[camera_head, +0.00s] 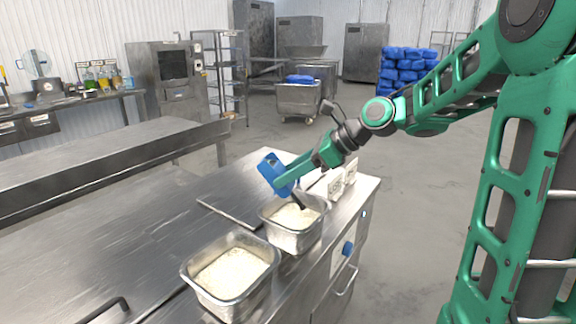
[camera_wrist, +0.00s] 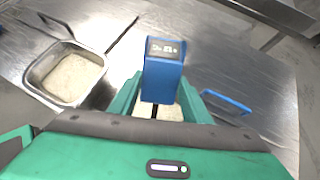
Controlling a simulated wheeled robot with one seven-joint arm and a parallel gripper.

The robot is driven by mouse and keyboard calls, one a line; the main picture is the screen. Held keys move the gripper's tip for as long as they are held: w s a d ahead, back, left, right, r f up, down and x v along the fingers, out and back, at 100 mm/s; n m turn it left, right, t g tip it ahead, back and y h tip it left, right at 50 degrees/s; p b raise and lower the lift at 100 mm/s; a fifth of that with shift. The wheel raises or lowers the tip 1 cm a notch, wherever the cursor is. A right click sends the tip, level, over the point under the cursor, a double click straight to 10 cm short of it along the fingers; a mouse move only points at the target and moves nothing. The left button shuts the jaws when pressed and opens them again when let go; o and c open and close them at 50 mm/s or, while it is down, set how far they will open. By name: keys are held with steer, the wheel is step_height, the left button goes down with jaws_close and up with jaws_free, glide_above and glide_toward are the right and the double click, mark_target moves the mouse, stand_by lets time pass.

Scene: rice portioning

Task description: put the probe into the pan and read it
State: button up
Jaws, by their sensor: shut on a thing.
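My gripper (camera_head: 283,180) is shut on a blue probe (camera_head: 270,168) with a small display. The wrist view shows the probe (camera_wrist: 162,80) upright between the fingers (camera_wrist: 160,96), its dark display lit with digits too blurred to read surely. A dark stem runs down from it towards the nearer-to-gripper metal pan (camera_head: 291,240) of white rice. The stem's lower end appears to be in the rice, but its depth is hidden. A second metal pan of rice (camera_head: 229,300) stands in front and left; it also shows in the wrist view (camera_wrist: 50,94).
Both pans stand on a steel counter (camera_head: 150,225). White cards (camera_head: 343,180) stand behind the pan on the right. The left part of the counter is mostly clear. Another steel table (camera_head: 90,165) is further back.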

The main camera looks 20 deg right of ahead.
mark_target(289, 195)
steer(key=shift+f, duration=3.3)
stand_by(4.7)
